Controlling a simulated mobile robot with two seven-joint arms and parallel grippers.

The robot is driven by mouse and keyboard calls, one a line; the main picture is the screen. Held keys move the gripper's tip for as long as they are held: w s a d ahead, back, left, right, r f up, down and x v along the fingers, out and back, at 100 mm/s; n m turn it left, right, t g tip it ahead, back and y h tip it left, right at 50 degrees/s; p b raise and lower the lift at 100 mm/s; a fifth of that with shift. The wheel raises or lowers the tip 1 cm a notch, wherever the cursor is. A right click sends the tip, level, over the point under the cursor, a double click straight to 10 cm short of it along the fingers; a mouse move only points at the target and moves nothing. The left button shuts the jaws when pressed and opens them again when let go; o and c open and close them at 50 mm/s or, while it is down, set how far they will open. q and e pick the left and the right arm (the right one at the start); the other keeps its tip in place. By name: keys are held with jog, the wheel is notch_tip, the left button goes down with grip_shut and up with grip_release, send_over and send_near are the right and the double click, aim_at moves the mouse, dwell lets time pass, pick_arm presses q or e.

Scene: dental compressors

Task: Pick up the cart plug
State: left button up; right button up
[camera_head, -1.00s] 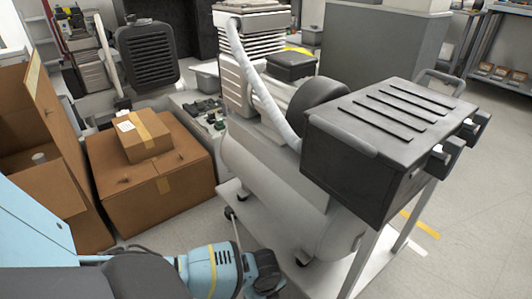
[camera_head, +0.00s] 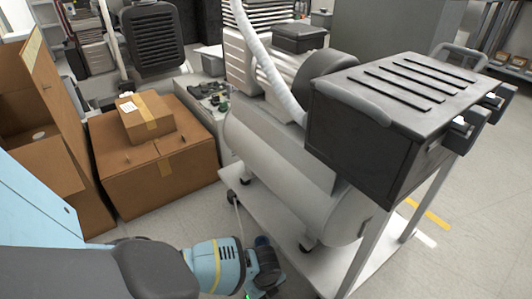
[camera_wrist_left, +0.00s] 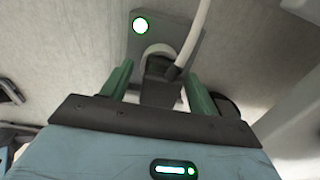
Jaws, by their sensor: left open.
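The cart plug (camera_wrist_left: 158,88) is a dark block with a pale cable (camera_wrist_left: 194,40) leading up from it. In the left wrist view it sits between the two green fingers of my left gripper (camera_wrist_left: 157,72). The fingers are open on either side of it, and I cannot tell whether they touch it. Behind the plug is a grey plate (camera_wrist_left: 183,22) with a lit round green-white light. In the head view my left gripper (camera_head: 265,278) is low beside the cart (camera_head: 272,210), and the plug is hidden there. My right gripper is not in view.
The cart carries a white compressor tank (camera_head: 285,175) and a black ribbed box (camera_head: 360,140). Cardboard boxes (camera_head: 150,175) stand on the floor at left. Bare floor lies between the boxes and the cart.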

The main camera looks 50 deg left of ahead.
pick_arm(q)
jog(key=c, duration=1.1)
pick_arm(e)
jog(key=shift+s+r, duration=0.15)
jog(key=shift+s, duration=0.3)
pick_arm(q)
jog(key=shift+r, duration=0.15)
